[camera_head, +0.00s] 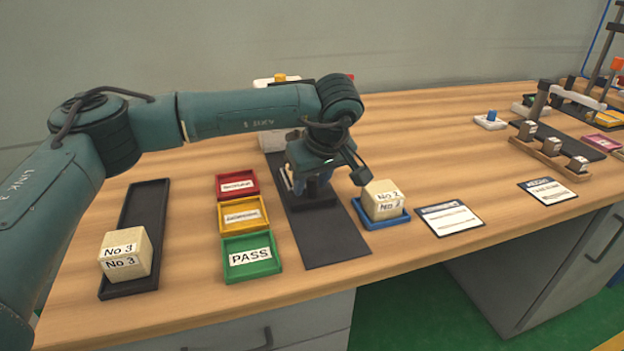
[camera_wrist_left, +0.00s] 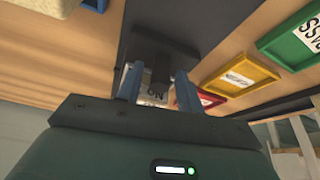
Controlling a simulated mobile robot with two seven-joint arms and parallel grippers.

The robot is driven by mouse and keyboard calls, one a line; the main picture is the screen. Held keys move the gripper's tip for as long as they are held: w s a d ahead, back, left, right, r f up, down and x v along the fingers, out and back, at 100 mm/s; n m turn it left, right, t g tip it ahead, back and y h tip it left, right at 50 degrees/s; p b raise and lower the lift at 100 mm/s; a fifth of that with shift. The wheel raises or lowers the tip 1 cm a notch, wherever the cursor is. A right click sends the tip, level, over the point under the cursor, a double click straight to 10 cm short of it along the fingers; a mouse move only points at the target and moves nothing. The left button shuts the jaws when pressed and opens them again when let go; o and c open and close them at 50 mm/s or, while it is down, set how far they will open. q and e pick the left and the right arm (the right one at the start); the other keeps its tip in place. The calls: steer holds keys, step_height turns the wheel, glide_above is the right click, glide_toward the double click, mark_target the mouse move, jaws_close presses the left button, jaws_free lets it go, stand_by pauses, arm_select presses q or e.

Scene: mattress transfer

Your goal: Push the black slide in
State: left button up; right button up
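The black slide (camera_head: 312,196) appears as a dark flat part on the fixture, which stands on the long dark mat (camera_head: 335,240) in the head view. A dark slab, likely the slide, lies just past my left fingertips in the left wrist view (camera_wrist_left: 165,45). My left gripper (camera_head: 313,184) points down at the fixture and hides much of it. Its two blue fingers (camera_wrist_left: 157,85) stand apart, with a pale labelled block (camera_wrist_left: 152,92) showing between them. I cannot tell whether the fingers touch the slide. My right gripper is not in view.
Red (camera_head: 237,184), yellow (camera_head: 243,213) and green (camera_head: 252,256) trays stand left of the mat. A No 3 block (camera_head: 125,254) sits on a black tray (camera_head: 146,205). A No 2 block (camera_head: 384,200) sits in a blue tray (camera_head: 366,216), close right of my gripper.

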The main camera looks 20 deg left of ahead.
arm_select(q)
jaws_close()
stand_by(0.3)
steer(key=w+a, duration=0.2)
steer(key=w, duration=0.1)
steer(key=shift+w+a+p, duration=0.15)
steer(key=shift+w+p, duration=0.15)
steer(key=shift+p, duration=0.1)
steer(key=shift+w+a+r, duration=0.15)
steer(key=shift+a, duration=0.05)
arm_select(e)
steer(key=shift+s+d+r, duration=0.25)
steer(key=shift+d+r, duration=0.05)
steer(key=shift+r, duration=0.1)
arm_select(q)
steer(key=shift+c, duration=0.2)
jaws_free()
steer(key=shift+o, duration=0.9)
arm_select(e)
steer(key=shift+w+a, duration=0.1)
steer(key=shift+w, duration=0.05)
arm_select(q)
steer(key=shift+d, duration=0.1)
